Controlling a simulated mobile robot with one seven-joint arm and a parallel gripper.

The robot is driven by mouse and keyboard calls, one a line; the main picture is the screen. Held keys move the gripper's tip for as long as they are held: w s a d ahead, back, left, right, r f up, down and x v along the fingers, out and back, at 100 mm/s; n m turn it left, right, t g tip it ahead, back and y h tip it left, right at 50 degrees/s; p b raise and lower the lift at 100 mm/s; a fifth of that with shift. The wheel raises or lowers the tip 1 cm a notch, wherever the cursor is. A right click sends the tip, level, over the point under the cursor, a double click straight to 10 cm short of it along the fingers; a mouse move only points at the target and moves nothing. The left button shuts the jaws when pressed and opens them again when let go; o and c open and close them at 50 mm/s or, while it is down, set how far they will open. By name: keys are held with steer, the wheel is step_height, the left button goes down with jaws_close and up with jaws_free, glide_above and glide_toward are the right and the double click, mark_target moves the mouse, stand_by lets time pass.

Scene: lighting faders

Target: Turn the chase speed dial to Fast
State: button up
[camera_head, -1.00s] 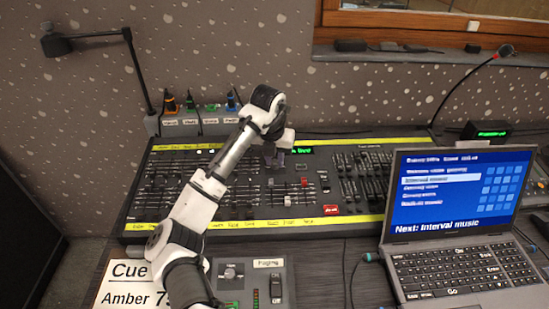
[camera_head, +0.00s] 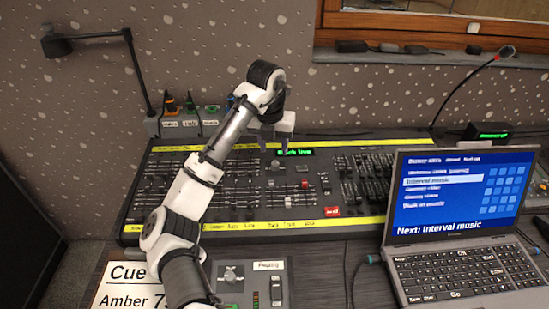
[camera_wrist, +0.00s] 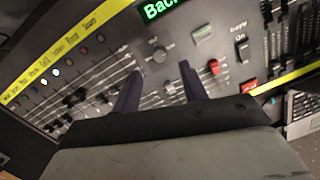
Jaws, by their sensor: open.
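A round grey dial (camera_head: 273,166) sits on the lighting console (camera_head: 160,215), below the green display; its label is too small to read. It also shows in the wrist view (camera_wrist: 160,55), just beyond my fingertips. Another dial (camera_head: 231,273) is on the small box in front of the console, partly beside my arm. I cannot read which is labelled chase speed. My gripper (camera_head: 273,149) is open and empty above the console's upper part, close to the green display and apart from the grey dial. Its two fingers (camera_wrist: 161,71) are spread in the wrist view.
A red fader cap (camera_head: 304,184) and red button (camera_head: 332,211) are near the dial, with rows of faders around. The green display (camera_head: 295,152) is beside the gripper. A laptop (camera_head: 455,195) stands at right. Small labelled boxes (camera_head: 190,124) stand behind the console.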

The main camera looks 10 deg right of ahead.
step_height(320, 180, up, 7)
steer(key=s, duration=0.1)
steer(key=shift+a+r, duration=0.2)
steer(key=shift+a, duration=0.2)
